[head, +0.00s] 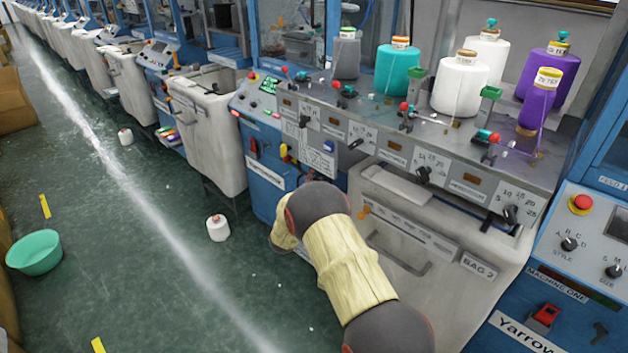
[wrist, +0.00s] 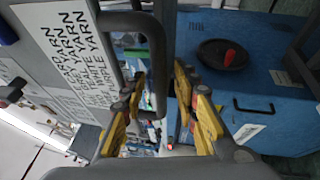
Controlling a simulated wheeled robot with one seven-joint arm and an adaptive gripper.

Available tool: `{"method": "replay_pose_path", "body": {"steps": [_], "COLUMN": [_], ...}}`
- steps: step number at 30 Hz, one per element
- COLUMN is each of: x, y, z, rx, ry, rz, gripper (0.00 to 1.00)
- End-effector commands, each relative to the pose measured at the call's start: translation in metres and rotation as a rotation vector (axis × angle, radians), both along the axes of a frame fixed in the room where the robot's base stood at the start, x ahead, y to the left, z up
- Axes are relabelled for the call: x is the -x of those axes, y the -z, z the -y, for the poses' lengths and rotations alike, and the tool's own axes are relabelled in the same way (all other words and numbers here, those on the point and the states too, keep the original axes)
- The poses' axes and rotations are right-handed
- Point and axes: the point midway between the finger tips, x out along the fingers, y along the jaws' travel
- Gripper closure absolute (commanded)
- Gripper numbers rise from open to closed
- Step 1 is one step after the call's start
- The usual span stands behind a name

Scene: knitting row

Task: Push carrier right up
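In the wrist view my gripper (wrist: 160,82) is open, with its yellow-padded fingers apart. A black bar handle (wrist: 116,20) runs from the upper left and down between the fingers. I cannot tell whether the fingers touch it. Beyond the fingertips is a blue panel (wrist: 262,75) with a round black dish and red knob (wrist: 229,57). I cannot tell for sure which part is the carrier. In the head view my gripper is hidden behind my arm, in front of the blue machine front beside the bag 2 bin (head: 430,262).
Yarn cones, such as a white one (head: 460,85) and a teal one (head: 398,70), stand on the machine top. White cones (head: 218,229) and a green bowl (head: 34,252) are on the floor. A grey bin (head: 207,135) stands at left. The aisle is mostly free.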

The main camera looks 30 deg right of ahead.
Motion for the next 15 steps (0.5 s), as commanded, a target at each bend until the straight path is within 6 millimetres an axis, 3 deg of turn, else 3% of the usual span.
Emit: {"method": "replay_pose_path", "body": {"steps": [3, 15], "x": [0.0000, 0.0002], "y": [-0.0001, 0.0002], "z": [-0.0002, -0.0003], "rx": [0.000, 0.000], "ry": [0.000, 0.000], "rz": [0.000, 0.000], "gripper": [0.71, 0.94]}}
